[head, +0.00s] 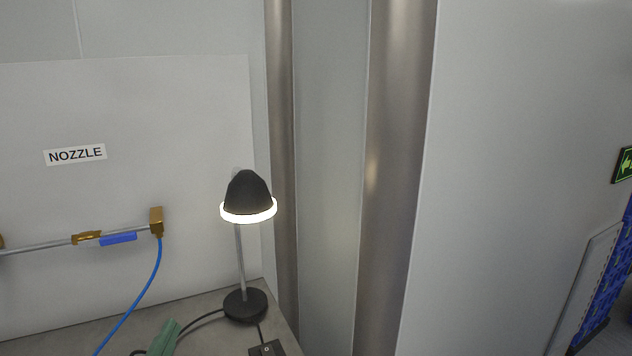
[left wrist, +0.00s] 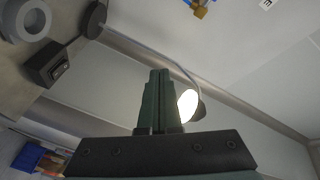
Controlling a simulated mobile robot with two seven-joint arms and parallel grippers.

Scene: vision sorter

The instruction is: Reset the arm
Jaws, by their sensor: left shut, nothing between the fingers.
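My left gripper shows in the head view as green fingertips (head: 165,338) at the bottom edge, over the grey worktop. In the left wrist view its two green fingers (left wrist: 157,90) are pressed together with nothing between them. The rest of my left arm is out of the head view. My right gripper is in neither view.
A black desk lamp (head: 247,195) with a lit ring stands on the worktop (head: 200,312) right of my fingers. A black switch box (head: 267,348) sits in front of it. A blue hose (head: 143,296) hangs from a rail (head: 50,245) below a NOZZLE label (head: 75,154).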

